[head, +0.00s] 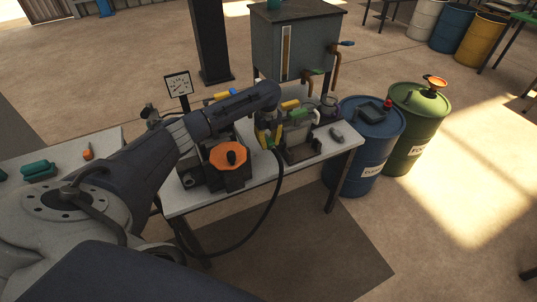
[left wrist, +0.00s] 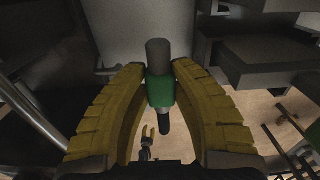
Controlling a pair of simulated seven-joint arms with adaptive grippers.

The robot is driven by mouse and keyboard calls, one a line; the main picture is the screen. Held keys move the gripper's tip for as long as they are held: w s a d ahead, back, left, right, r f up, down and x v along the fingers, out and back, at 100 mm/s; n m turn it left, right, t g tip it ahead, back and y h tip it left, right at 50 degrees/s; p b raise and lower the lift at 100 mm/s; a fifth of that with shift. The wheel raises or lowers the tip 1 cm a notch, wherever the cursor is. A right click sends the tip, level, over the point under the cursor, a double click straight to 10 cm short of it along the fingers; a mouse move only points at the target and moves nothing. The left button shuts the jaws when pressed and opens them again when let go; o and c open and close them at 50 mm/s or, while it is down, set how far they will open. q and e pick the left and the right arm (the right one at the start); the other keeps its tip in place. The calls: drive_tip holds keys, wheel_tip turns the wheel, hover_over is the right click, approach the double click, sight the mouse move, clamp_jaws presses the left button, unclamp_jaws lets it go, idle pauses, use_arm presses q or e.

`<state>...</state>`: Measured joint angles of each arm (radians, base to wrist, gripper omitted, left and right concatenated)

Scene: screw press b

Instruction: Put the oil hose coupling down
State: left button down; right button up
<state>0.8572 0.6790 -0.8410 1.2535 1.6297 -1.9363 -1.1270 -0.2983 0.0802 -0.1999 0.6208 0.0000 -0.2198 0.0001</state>
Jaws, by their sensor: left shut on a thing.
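The oil hose coupling (left wrist: 161,92) has a green sleeve and a dark grey end. In the left wrist view it lies between the two yellow fingers of my left gripper (left wrist: 160,90), which is shut on it. In the head view my left gripper (head: 268,137) is over the table, between the press with the orange top and a grey fixture. A black hose (head: 279,180) hangs from the gripper's place and loops below the table's front edge. The coupling is mostly hidden there by the fingers. My right gripper does not show.
A grey tank (head: 296,47) stands behind. A blue drum (head: 362,160) and green drum (head: 415,130) stand to the right.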

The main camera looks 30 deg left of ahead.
sight(269, 158)
use_arm(q)
drive_tip(key=shift+f, duration=3.7)
drive_tip(key=c, duration=1.2)
unclamp_jaws()
drive_tip(key=shift+f, duration=0.15)
wheel_tip(269, 158, up, 12)
drive_tip(key=shift+r, duration=0.15)
